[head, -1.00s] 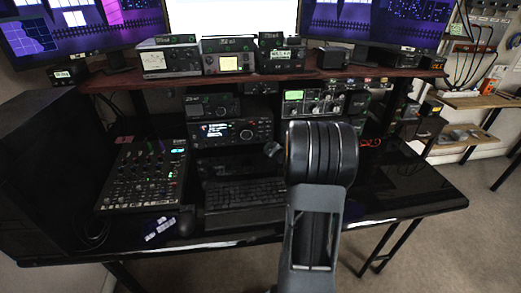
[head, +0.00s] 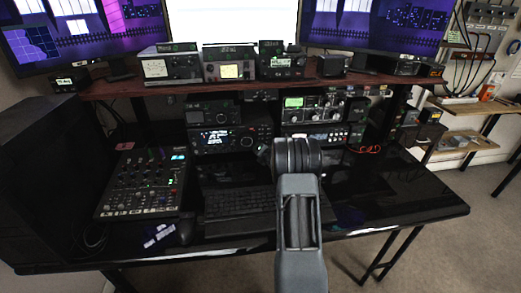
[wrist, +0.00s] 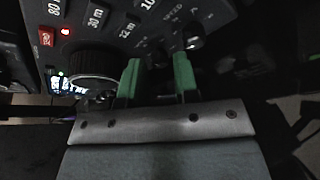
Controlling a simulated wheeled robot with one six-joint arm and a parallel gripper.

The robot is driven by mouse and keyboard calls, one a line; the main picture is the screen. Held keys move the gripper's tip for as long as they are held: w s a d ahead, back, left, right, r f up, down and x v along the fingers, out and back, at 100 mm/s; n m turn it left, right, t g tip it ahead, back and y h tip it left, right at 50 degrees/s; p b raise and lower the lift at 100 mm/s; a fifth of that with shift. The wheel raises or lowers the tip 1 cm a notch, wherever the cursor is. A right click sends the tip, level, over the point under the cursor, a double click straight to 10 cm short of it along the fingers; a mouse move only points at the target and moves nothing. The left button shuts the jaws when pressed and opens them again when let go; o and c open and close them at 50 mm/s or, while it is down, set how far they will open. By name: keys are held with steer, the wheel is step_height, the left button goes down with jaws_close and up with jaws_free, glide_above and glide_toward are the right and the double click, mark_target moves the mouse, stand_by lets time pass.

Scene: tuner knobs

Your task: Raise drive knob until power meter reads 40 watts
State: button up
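My gripper (wrist: 157,63) shows in the wrist view with its two green fingers apart, just in front of a dark radio panel. I see no knob held between them; the panel there is very dark. A small knob with a white mark (wrist: 194,38) sits just beyond the right fingertip. I cannot tell which knob is the drive knob. In the head view my arm hides most of the gripper in front of the radio (head: 232,139). On the shelf stand a meter with a white dial (head: 155,68) and one with a yellow dial (head: 229,71). Their readings are too small to read.
In the wrist view a large round knob (wrist: 92,63) and a red button (wrist: 46,37) lie to the left. A mixer (head: 145,182), a keyboard (head: 238,198) and a mouse (head: 180,232) are on the desk. The shelf edge (head: 200,88) overhangs the radios. The desk's right side is clear.

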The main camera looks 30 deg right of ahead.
steer(key=shift+w+f, duration=0.1)
steer(key=shift+w, duration=0.2)
jaws_close()
steer(key=shift+d+f+b, duration=0.1)
steer(key=shift+b, duration=0.2)
steer(key=shift+s+f+m+t+b, duration=0.15)
steer(key=shift+m+t+b, duration=0.15)
steer(key=shift+m+b, duration=0.6)
steer(key=shift+m+t+y+b, duration=0.65)
steer(key=shift+m+b, duration=0.55)
steer(key=shift+b, duration=0.45)
